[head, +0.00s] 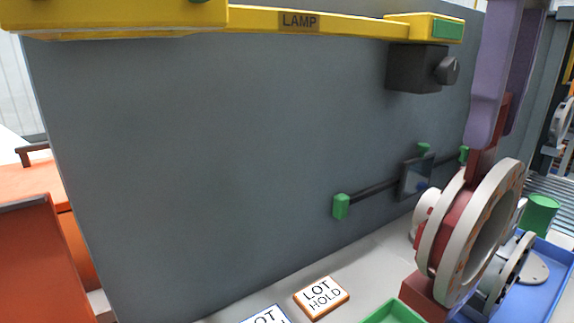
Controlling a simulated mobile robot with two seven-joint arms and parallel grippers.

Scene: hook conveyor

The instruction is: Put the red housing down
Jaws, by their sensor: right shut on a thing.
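The red housing (455,222) is at the right of the head view, with pale round flanges, a red lug at its top and a red block at its lower left. My right gripper (496,122) comes down from above with purple fingers and is shut on the red lug. The housing hangs upright under it, its large flange facing right. I cannot tell whether its lower end touches anything. My left gripper is not in view.
A blue tray (552,262) with metal parts lies right of the housing. A green tray edge (393,311) and a LOT HOLD tile (321,297) lie at the front. A grey panel (220,150) stands behind, under a yellow LAMP beam (345,24). Some pale bench is bare.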

